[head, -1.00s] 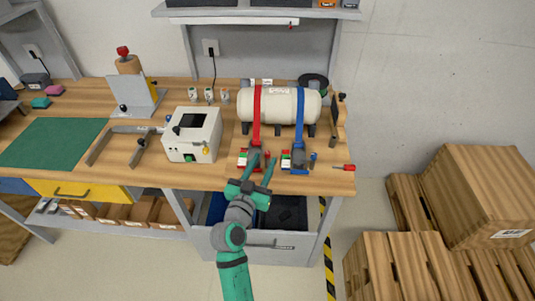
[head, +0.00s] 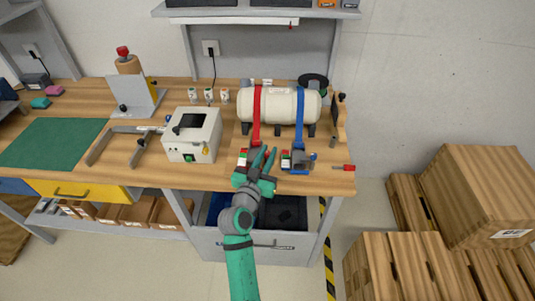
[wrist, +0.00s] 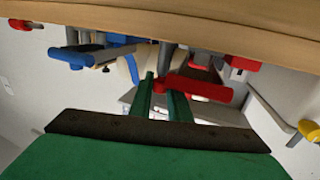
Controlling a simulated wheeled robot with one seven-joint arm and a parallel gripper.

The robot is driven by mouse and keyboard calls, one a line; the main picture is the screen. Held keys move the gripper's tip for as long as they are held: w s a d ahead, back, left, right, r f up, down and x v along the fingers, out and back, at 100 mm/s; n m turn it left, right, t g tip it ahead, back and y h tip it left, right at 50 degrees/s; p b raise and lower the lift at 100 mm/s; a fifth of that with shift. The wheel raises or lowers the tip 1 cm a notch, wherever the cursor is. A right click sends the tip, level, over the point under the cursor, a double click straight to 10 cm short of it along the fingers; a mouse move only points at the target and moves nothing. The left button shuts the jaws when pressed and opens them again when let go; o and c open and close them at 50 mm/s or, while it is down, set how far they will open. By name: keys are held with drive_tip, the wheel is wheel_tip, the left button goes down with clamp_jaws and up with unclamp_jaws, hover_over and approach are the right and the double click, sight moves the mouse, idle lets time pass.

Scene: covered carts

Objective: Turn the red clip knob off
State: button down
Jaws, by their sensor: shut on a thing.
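The red clip knob (wrist: 206,88) shows in the wrist view as a red bar at my fingers. My gripper (wrist: 160,92) is shut on it, with one end of the bar between the green fingers and the rest reaching right. In the head view my gripper (head: 263,157) is at the front of the workbench, at the lower end of the red strap (head: 256,112). The gripper hides most of the red clip there. The red strap runs over a white tank (head: 279,104).
A blue strap (head: 300,108) and its blue clip (head: 302,160) are close to the right of my gripper. A red-handled tool (head: 346,168) lies near the bench's right end. A white box (head: 192,143) stands to the left. Wooden crates (head: 400,266) stand on the floor at right.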

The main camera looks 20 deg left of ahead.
drive_tip(key=shift+a+m+h, duration=0.1)
drive_tip(key=shift+m+h, duration=0.2)
drive_tip(key=shift+h, duration=0.2)
drive_tip(key=m+h, duration=0.2)
drive_tip(key=h, duration=0.2)
drive_tip(key=shift+m+g, duration=0.3)
drive_tip(key=shift+f+m+g+h, duration=0.1)
drive_tip(key=shift+m+g+h, duration=0.3)
drive_tip(key=shift+m+h, duration=0.45)
drive_tip(key=shift+d+h, duration=0.2)
drive_tip(key=shift+h, duration=0.15)
drive_tip(key=c, duration=1.7)
unclamp_jaws()
drive_tip(key=shift+a, duration=0.15)
drive_tip(key=shift+o, duration=0.2)
drive_tip(key=v, duration=1)
drive_tip(key=shift+s, duration=0.4)
